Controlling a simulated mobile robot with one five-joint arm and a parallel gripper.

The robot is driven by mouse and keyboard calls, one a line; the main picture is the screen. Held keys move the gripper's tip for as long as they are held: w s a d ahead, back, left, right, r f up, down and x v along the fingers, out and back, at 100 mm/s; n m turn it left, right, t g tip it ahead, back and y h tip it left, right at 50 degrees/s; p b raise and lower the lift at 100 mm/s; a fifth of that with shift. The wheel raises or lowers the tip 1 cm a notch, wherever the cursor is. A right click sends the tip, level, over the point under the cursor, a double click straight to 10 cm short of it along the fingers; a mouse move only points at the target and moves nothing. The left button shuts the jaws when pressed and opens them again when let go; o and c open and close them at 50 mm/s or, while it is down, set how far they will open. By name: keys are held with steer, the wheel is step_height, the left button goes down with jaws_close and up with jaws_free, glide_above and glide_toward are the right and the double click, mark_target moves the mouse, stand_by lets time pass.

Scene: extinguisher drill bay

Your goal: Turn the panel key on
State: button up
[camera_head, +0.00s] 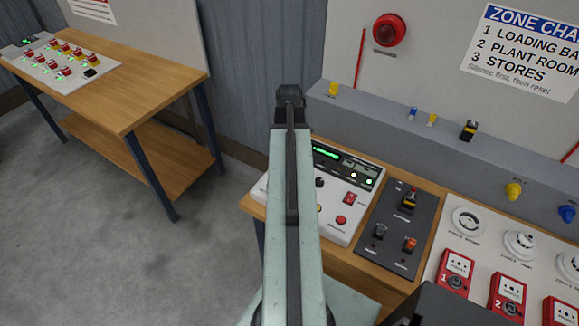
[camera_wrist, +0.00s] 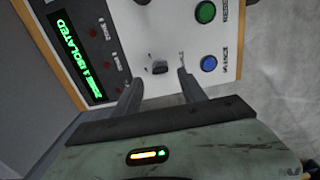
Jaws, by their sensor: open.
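The panel (camera_head: 330,205) is a white sloped box with a lit green display on the wooden bench. In the wrist view the panel (camera_wrist: 165,25) fills the upper middle, and its display (camera_wrist: 80,55) reads "ISOLATED". The panel key (camera_wrist: 158,67) is a small black knob between the display and the buttons. My gripper (camera_wrist: 159,78) is open, with one finger on each side of the key in the picture. Nothing is held, and I cannot tell whether a finger touches the key.
A green button (camera_wrist: 206,12) and a blue button (camera_wrist: 208,63) sit just right of the key. A black switch plate (camera_head: 395,235) and red call points (camera_head: 455,270) stand right of the panel. Another table (camera_head: 135,75) is at left. Floor (camera_head: 110,220) between is clear.

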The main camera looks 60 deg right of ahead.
step_height(320, 180, down, 5)
steer(key=b, duration=0.3)
steer(key=shift+r, duration=0.1)
steer(key=shift+r, duration=0.1)
jaws_close()
steer(key=shift+w+d, duration=0.1)
steer(key=shift+d, duration=0.1)
steer(key=shift+a+m, duration=0.15)
steer(key=shift+m, duration=0.15)
steer(key=m, duration=1.1)
steer(key=shift+a+m, duration=0.1)
steer(key=shift+m, duration=0.2)
